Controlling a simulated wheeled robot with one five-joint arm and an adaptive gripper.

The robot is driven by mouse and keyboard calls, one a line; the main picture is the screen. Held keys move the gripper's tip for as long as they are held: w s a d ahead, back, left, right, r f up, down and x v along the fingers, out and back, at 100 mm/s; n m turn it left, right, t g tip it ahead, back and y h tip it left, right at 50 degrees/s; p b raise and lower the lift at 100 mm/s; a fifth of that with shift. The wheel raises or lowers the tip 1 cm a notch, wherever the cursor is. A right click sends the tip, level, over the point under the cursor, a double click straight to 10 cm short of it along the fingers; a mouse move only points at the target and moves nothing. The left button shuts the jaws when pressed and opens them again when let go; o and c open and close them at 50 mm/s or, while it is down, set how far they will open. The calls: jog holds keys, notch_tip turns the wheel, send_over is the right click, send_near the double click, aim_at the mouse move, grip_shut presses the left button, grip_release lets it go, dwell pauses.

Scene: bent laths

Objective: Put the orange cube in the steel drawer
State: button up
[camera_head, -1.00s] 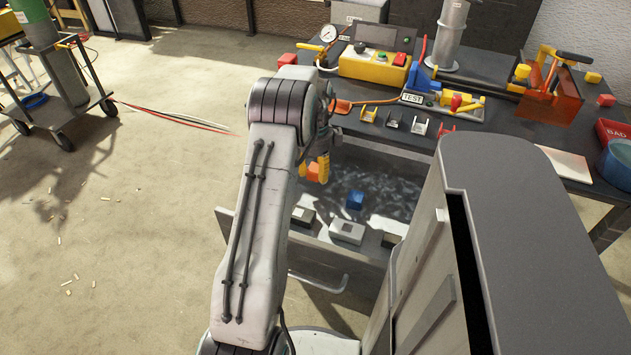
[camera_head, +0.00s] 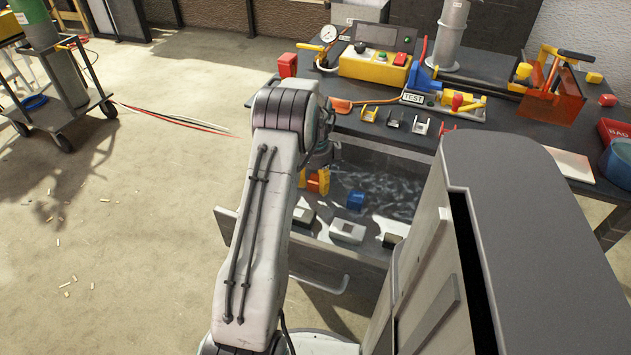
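The steel drawer (camera_head: 326,241) is pulled out below the bench, with its open inside facing up. My gripper (camera_head: 319,182) reaches down into the drawer's left part, its yellow finger showing. The orange cube (camera_head: 312,186) is at the fingertips, and my gripper appears shut on it. My arm hides part of the gripper and the drawer's left side. I cannot tell whether the cube touches the drawer floor. A blue block (camera_head: 355,200) lies in the drawer, to the right of the orange cube.
Several pale and dark blocks, including a white one (camera_head: 347,231), sit along the drawer's front. A tall grey cabinet (camera_head: 535,230) stands close on the right. The bench top (camera_head: 480,135) holds a yellow control box (camera_head: 375,68), clamps and an orange toolbox (camera_head: 553,98).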

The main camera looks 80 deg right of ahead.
aim_at(315, 180)
jog(key=o, duration=0.3)
notch_tip(315, 180, up, 12)
jog(key=p, duration=0.3)
jog(key=shift+r, duration=0.15)
dwell(0.3)
jog(key=shift+w+a, duration=0.1)
jog(key=shift+w, duration=0.05)
